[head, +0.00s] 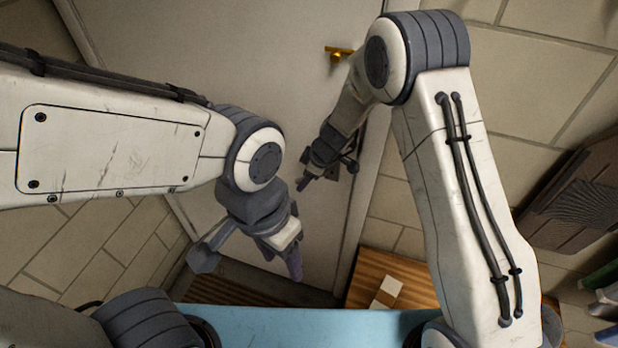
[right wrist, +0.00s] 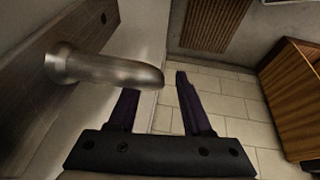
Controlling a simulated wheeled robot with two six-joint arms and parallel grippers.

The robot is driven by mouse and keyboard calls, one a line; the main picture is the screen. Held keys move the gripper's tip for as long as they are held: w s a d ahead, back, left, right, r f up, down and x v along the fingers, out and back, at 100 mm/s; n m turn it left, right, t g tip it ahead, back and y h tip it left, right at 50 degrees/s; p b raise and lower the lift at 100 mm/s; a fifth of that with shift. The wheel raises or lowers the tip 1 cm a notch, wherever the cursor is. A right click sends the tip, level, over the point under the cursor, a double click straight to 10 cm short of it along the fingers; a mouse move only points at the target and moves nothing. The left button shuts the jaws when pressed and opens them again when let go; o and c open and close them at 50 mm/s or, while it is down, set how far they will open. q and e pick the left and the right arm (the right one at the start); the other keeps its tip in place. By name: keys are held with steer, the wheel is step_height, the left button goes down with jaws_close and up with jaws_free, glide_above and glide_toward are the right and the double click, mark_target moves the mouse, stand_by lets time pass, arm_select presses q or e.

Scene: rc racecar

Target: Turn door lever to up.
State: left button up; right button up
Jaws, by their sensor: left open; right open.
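The door lever (right wrist: 108,68) is a metal handle on a dark plate (right wrist: 50,75) in the right wrist view. It points from its round base at left towards picture right and looks roughly level there. My right gripper (right wrist: 157,84) is open, with its two dark purple fingers close to the lever. The lever's free end shows over the left finger's tip, and I cannot tell whether they touch. In the head view the right gripper (head: 304,183) is in front of the door (head: 220,60), and the lever is mostly hidden by it. My left gripper (head: 283,260) is open and empty, lower down.
A brass fitting (head: 338,51) is higher on the door. A wooden cabinet (right wrist: 297,95) stands at right in the right wrist view. A blue surface (head: 290,319) lies at the bottom of the head view. Tiled floor (right wrist: 235,100) beyond the fingers is clear.

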steer(key=shift+w+a+f, duration=0.1)
steer(key=shift+f, duration=0.3)
jaws_close()
steer(key=shift+s+f, duration=0.15)
steer(key=shift+s, duration=0.05)
stand_by(0.9)
